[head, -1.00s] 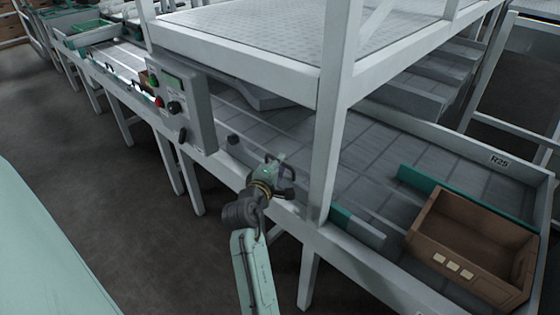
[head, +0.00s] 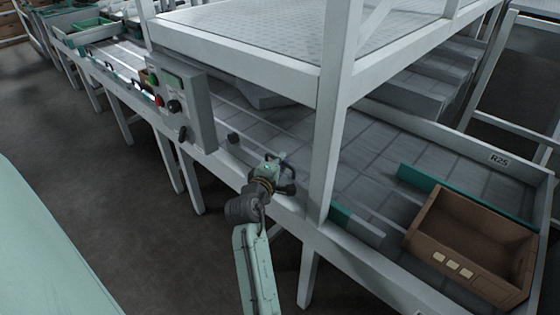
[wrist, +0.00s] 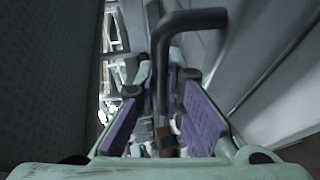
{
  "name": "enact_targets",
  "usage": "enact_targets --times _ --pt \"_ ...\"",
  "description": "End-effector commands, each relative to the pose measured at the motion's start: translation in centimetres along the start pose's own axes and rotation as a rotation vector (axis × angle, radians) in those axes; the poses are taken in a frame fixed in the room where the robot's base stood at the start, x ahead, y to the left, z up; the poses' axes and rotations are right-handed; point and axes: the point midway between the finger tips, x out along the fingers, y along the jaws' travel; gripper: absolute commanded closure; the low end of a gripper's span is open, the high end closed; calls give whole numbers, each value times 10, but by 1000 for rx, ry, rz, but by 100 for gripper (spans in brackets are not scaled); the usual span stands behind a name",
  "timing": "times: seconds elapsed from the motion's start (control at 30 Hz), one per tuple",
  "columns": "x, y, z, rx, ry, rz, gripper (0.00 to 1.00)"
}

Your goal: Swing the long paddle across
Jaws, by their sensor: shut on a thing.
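My gripper (head: 270,168) is at the near rail of the conveyor, left of the white post. In the wrist view, its purple-padded fingers (wrist: 165,120) are closed around a dark bent handle (wrist: 190,20), which rises between them and turns right at the top. A brass-coloured piece shows low on the handle. A grey board with a teal end (head: 358,224) stands across the belt right of the post and may be the long paddle. The post hides its left part, so I cannot tell whether the handle joins it.
A brown crate (head: 470,240) sits at the belt's right end beside a teal strip (head: 428,188). A control box (head: 183,108) with buttons hangs left of my gripper. The white post (head: 330,150) stands close on the right. The middle of the belt (head: 300,130) is clear.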

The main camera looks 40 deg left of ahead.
Motion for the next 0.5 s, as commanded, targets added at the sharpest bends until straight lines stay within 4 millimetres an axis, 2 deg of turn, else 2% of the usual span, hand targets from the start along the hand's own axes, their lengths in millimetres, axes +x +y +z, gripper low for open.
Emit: enact_targets --times 0.37,0.5 --pt "0 0 0 1 0 0 100" --pt "6 5 3 -8 22 -5 100"
